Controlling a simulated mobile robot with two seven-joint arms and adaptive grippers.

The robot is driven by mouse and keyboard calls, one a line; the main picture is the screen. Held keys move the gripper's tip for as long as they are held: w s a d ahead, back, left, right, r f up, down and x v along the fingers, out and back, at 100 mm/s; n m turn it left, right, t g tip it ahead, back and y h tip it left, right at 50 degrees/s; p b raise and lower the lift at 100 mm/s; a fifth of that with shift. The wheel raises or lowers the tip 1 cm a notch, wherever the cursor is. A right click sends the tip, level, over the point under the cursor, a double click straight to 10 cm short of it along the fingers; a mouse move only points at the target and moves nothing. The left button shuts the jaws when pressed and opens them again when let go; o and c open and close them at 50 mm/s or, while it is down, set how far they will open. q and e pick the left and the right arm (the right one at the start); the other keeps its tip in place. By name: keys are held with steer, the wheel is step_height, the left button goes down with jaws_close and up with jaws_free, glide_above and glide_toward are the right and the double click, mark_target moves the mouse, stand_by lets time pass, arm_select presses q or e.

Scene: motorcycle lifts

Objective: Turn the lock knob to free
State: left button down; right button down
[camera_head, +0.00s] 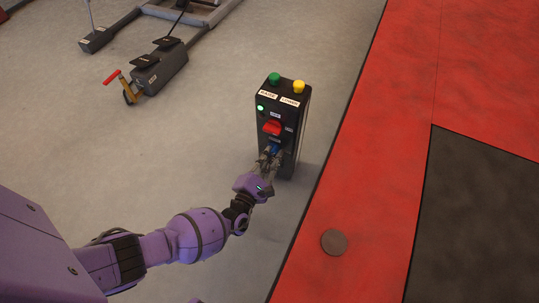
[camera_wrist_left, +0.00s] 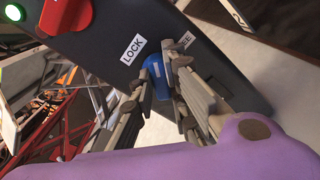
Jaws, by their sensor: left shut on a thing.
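The blue lock knob (camera_wrist_left: 160,78) sits low on the front of a black control box (camera_wrist_left: 110,62), between a LOCK label (camera_wrist_left: 133,49) and a partly hidden label ending in "EE". In the head view a bit of its blue (camera_head: 274,149) shows above the fingertips. My left gripper (camera_wrist_left: 168,88) is shut on the knob, with one finger on each side. The fingers cover much of the knob, so I cannot tell for sure which label it points to. My right gripper is not in view.
The upright box carries a green RAISE button (camera_head: 274,78), a yellow LOWER button (camera_head: 298,86) and a red switch (camera_head: 272,128) above the knob. A grey lift part with a red-tipped lever (camera_head: 113,77) lies at upper left. Grey floor around the box is clear.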

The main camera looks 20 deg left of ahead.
arm_select(q)
steer(key=m, duration=0.4)
steer(key=shift+m+p, duration=0.3)
steer(key=shift+p, duration=0.1)
steer(key=m+p, duration=0.1)
steer(key=m, duration=0.4)
steer(key=shift+f, duration=0.15)
steer(key=shift+m, duration=0.4)
steer(key=c, duration=1.7)
jaws_free()
steer(key=s, duration=1.2)
steer(key=shift+a, duration=0.15)
